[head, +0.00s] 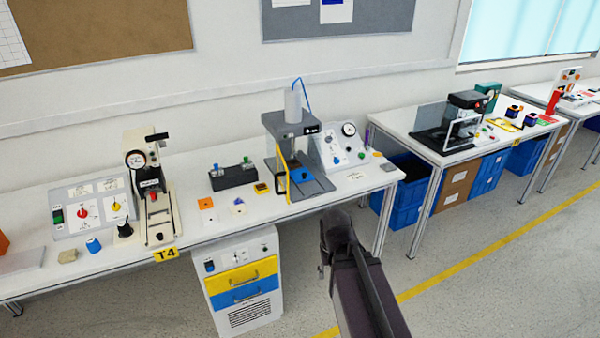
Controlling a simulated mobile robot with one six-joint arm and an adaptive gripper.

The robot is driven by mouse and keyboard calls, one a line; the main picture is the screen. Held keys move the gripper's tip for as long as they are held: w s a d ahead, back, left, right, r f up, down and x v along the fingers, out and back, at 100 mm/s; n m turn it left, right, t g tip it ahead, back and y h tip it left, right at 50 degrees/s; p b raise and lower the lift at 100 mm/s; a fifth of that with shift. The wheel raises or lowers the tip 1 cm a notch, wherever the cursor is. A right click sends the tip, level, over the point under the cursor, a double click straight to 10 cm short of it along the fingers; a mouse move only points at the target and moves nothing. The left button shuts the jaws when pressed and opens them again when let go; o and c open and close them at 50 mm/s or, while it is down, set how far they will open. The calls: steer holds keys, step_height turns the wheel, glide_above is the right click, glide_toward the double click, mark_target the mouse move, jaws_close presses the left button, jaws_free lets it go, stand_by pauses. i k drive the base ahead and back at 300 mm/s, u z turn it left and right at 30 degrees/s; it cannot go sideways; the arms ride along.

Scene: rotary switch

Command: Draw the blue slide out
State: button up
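A white cabinet (215,322) stands on the floor under the front bench. Its front has a yellow drawer (241,274) above a blue drawer (243,292), each with a bar handle. The blue drawer is the likeliest blue slide. It looks flush with the cabinet front, its handle (247,295) unobstructed. My dark arm rises from the bottom right, to the right of the cabinet and apart from it. The end of my arm is mostly hidden behind its own links, so my gripper's fingers cannot be made out.
Small switches or knobs (238,253) sit on the cabinet's upper panel. The white bench (60,258) above carries several devices and loose pieces. A bench leg (383,222) stands right of my arm. The floor (300,290) between cabinet and arm is clear. Blue crates (398,208) stand under the right bench.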

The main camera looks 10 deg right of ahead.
mark_target(300, 174)
steer(key=i, duration=0.9)
steer(key=z, duration=0.05)
